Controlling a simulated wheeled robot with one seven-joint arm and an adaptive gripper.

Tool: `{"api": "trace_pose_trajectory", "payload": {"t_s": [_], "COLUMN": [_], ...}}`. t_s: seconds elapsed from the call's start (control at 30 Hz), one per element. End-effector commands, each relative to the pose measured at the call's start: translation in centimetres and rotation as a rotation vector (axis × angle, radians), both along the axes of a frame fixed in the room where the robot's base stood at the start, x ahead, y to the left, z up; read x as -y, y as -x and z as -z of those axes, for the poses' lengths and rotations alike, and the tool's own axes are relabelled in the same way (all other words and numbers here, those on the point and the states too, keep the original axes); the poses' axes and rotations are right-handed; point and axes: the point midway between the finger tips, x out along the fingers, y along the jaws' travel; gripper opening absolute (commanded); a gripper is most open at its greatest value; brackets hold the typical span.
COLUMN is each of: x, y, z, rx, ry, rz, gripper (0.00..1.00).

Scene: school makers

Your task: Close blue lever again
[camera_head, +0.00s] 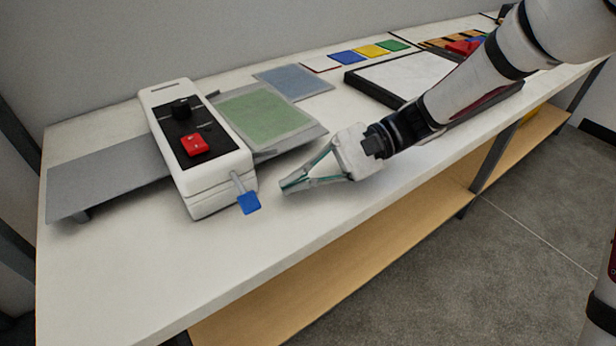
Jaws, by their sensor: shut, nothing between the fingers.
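The blue lever (248,201) sticks out from the near end of a white machine (215,189) on a thin grey rod. Its blue tab hangs low, just above the bench top. The machine has a black top panel with a red button (194,145) and a black knob (181,109). My gripper (283,187) is shut and empty, just right of the blue tab. Its fingertips point left toward the lever, with a small gap between them and the tab.
A grey plate (105,184) extends left of the machine. A green sheet (262,117) and a blue-grey sheet (293,82) lie to its right. A black-framed white panel (405,75) lies behind my arm. The bench (130,270) is clear in front, up to its edge.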

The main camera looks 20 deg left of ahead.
Motion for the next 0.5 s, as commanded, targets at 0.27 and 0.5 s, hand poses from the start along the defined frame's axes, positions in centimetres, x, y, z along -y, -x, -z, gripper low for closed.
{"api": "trace_pose_trajectory", "payload": {"t_s": [0.27,0.5], "x": [-3.3,-4.2], "y": [2.5,3.2], "z": [1.2,1.4], "rx": [0.001,0.001], "ry": [0.000,0.001], "rz": [-0.003,0.000], "gripper": [0.00,0.00]}}
